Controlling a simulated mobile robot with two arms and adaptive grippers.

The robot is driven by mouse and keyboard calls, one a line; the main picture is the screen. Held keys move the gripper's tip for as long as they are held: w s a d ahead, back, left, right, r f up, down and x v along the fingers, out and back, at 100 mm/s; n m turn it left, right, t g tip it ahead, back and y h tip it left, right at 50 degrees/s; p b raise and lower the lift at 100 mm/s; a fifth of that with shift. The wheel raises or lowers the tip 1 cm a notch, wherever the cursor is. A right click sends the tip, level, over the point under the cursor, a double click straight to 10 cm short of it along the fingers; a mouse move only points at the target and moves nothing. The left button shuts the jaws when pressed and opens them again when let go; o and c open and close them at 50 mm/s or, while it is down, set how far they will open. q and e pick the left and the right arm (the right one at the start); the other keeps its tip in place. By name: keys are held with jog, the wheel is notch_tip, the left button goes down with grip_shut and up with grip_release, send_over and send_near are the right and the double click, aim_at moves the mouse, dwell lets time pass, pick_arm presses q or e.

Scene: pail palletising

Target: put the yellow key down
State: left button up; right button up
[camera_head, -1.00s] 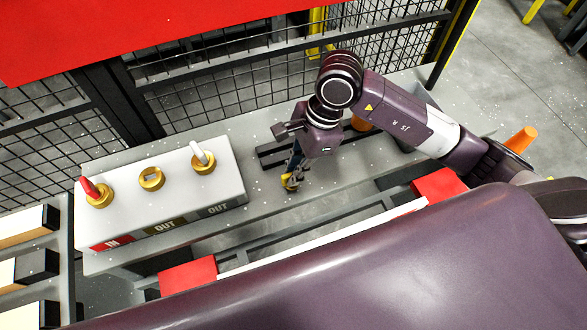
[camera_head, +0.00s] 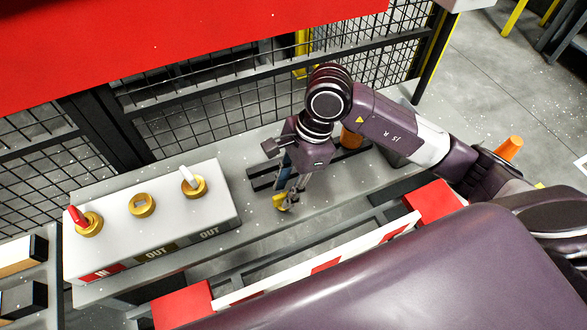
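The yellow key (camera_head: 280,202) is small and sits at the fingertips of my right gripper (camera_head: 288,202), low over the grey table (camera_head: 345,192). The fingers point down and look spread, with the key by the left one. I cannot tell whether the key still touches a finger or lies flat on the table. A white key box (camera_head: 165,225) stands to the left with three gold locks. The left lock holds a red key (camera_head: 77,216), the right lock a white key (camera_head: 188,175). The middle lock (camera_head: 143,205) is empty. My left gripper is out of view.
A dark slotted rack (camera_head: 262,178) lies behind my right gripper, and an orange item (camera_head: 350,138) stands behind my forearm. A mesh fence (camera_head: 215,120) closes the back. A red and white barrier (camera_head: 325,266) runs along the front. The table between box and gripper is clear.

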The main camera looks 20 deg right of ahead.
jog(key=b+v, duration=0.1)
jog(key=v, duration=0.9)
jog(key=shift+d+r, duration=0.2)
jog(key=shift+r, duration=0.1)
